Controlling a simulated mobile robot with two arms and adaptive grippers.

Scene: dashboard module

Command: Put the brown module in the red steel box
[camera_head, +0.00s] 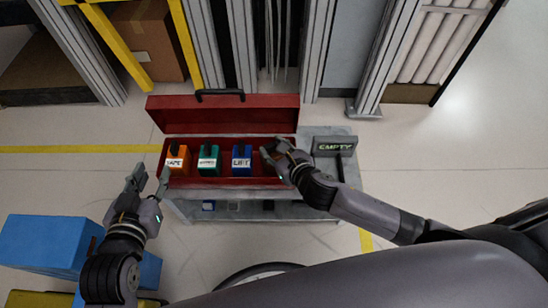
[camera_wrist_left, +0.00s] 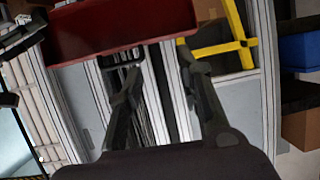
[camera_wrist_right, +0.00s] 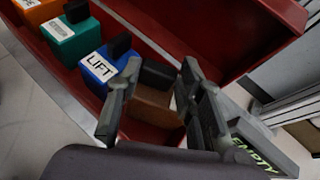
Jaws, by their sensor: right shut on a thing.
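The red steel box (camera_head: 222,122) stands open on a grey bench with its lid raised at the back. The brown module (camera_wrist_right: 150,105) shows in the right wrist view, with a black grip on top, inside the box at its right end. My right gripper (camera_head: 276,152) is shut on the module; in the right wrist view its fingers (camera_wrist_right: 160,75) are on either side of it. The fingers hide part of the module, and I cannot tell if its underside touches the floor of the box. My left gripper (camera_head: 152,178) is open and empty, left of the box.
Orange (camera_head: 178,160), green (camera_head: 208,160) and blue "LIFT" (camera_head: 241,160) modules stand in a row in the box, left of the brown one. An "EMPTY" holder (camera_head: 334,147) is right of the box. Blue crates (camera_head: 45,245) stand at lower left.

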